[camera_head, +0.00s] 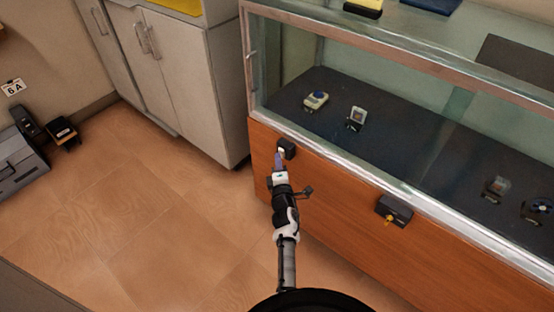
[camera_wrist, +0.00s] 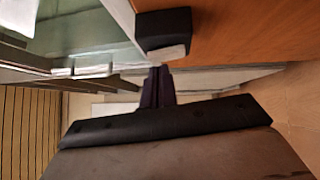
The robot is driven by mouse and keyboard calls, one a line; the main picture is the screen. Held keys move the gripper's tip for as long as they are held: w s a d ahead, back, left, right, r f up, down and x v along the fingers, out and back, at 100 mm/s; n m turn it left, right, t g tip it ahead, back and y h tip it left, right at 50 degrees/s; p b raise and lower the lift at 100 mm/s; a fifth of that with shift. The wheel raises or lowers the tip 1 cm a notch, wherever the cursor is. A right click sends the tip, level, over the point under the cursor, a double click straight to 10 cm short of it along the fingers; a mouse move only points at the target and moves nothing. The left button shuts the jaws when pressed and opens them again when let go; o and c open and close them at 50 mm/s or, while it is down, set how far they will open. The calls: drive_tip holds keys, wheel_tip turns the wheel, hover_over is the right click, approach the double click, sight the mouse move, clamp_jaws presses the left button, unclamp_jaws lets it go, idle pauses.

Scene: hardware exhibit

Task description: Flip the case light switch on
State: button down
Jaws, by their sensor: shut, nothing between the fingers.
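A small black box with a pale face, which looks like the light switch (camera_head: 288,147), is mounted on the wooden front of the glass display case (camera_head: 330,205), near its left corner. In the wrist view the switch (camera_wrist: 163,30) is at the top centre, its pale face toward the camera. I cannot tell which way it is set. My gripper (camera_head: 279,162) is shut and empty, with its fingertips just below the switch in the head view. In the wrist view the gripper (camera_wrist: 157,73) shows its dark fingers together, close to the pale face; contact is unclear.
A dark box with a yellow knob (camera_head: 394,210) is on the case front farther right. Small devices lie behind the glass. A grey cabinet (camera_head: 185,75) stands left of the case. The tiled floor (camera_head: 150,210) to the left is mostly clear.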

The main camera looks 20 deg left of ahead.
drive_tip(key=shift+w, duration=0.2)
drive_tip(key=shift+r+p, duration=0.2)
drive_tip(key=shift+p, duration=0.1)
